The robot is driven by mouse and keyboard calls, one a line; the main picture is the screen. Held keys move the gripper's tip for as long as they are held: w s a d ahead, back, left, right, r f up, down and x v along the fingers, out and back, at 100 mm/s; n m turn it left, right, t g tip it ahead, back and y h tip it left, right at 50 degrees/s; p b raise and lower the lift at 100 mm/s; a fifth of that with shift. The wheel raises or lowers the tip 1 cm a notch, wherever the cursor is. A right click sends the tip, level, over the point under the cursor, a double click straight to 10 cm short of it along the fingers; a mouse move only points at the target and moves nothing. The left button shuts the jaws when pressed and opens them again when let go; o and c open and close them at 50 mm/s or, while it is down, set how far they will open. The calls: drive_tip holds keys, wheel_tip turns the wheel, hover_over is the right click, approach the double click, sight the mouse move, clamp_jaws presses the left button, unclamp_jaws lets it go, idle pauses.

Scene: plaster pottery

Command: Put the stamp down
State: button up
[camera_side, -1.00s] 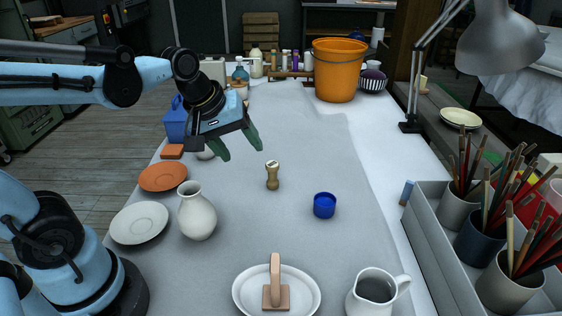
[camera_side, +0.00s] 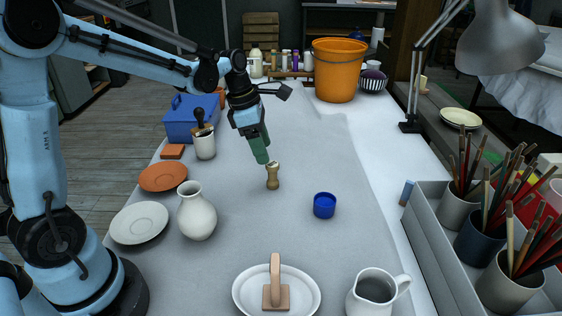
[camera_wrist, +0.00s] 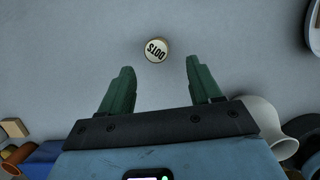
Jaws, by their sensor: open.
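A small wooden stamp (camera_side: 273,177) stands upright on the grey cloth, left of the blue cup. The wrist view shows its pale round top (camera_wrist: 157,49) with dark lettering that looks like "DOTS". My gripper (camera_side: 262,161) points down with its green fingertips close to the stamp's top; the side view does not show whether they touch. In the wrist view my gripper (camera_wrist: 158,69) is open with nothing between its fingers. The stamp top shows just beyond the fingertips, between their lines.
A small blue cup (camera_side: 324,206) stands right of the stamp. A white vase (camera_side: 196,213) stands to its left. A white oval dish (camera_side: 242,291) with a wooden-handled tool (camera_side: 276,285) and a white jug (camera_side: 372,292) are in front. The cloth around the stamp is clear.

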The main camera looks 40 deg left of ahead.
sight(273, 172)
drive_tip(key=shift+x, duration=4.55)
drive_tip(key=shift+w+a, duration=0.15)
drive_tip(key=shift+c, duration=0.3)
drive_tip(key=c, duration=1.1)
drive_tip(key=shift+o, duration=0.2)
drive_tip(key=shift+r, duration=0.1)
drive_tip(key=shift+r, duration=0.1)
